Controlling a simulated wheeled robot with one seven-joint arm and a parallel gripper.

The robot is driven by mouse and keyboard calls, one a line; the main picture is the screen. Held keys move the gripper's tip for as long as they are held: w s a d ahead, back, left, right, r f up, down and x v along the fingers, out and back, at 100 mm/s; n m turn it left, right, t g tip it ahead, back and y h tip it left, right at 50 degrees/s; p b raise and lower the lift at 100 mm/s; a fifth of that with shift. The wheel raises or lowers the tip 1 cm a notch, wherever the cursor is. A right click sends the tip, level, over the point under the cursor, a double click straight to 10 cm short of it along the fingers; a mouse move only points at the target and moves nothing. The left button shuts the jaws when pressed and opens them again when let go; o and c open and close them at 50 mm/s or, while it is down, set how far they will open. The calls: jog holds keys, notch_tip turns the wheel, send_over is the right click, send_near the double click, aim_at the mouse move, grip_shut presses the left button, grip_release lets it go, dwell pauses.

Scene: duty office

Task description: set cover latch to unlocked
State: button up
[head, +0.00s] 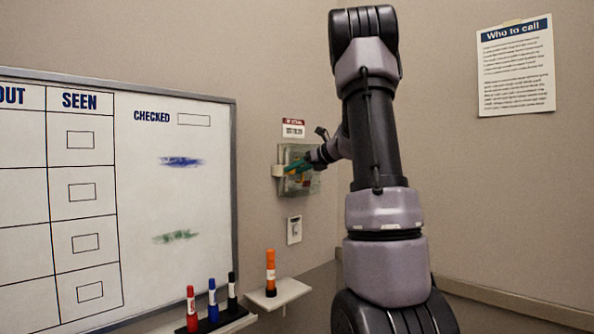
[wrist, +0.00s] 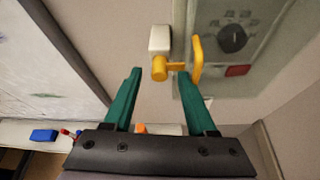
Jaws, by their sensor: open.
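The cover latch shows in the wrist view as a yellow knob (wrist: 159,68) below a white block (wrist: 159,40) on the wall. A short yellow arm reaches right from the knob toward the cover's edge. The clear cover (wrist: 215,105) has a yellow handle (wrist: 197,58) and sits over a panel with a black dial (wrist: 232,38) and a red button (wrist: 238,70). My gripper (wrist: 159,73) is open, its green fingers on either side of the knob in the picture, the right one near the handle. Contact cannot be told. In the head view my gripper (head: 300,168) partly hides the cover (head: 290,152).
A whiteboard (head: 180,210) hangs left of the cover. A wall switch plate (head: 294,229) is below it. A small shelf (head: 278,293) holds an orange marker (head: 270,272); several markers stand farther left. A side wall with a notice (head: 515,68) is on the right.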

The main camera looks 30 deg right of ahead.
grip_shut()
dwell(0.3)
jog(key=n+t+h, duration=0.1)
jog(key=n, duration=0.2)
jog(key=n+t+h, duration=0.1)
jog(key=n+h, duration=0.1)
jog(key=n, duration=0.1)
jog(key=a+n+t+h, duration=0.1)
jog(key=n+h, duration=0.1)
jog(key=n, duration=0.1)
jog(key=shift+s+a+f, duration=0.1)
jog(key=shift+s+f, duration=0.15)
jog(key=shift+f, duration=0.1)
jog(key=n+t, duration=0.1)
jog(key=n, duration=0.1)
jog(key=n+h, duration=0.1)
jog(key=n, duration=0.1)
jog(key=shift+a+f+t, duration=0.1)
jog(key=shift+f+t, duration=0.05)
jog(key=shift+t, duration=0.25)
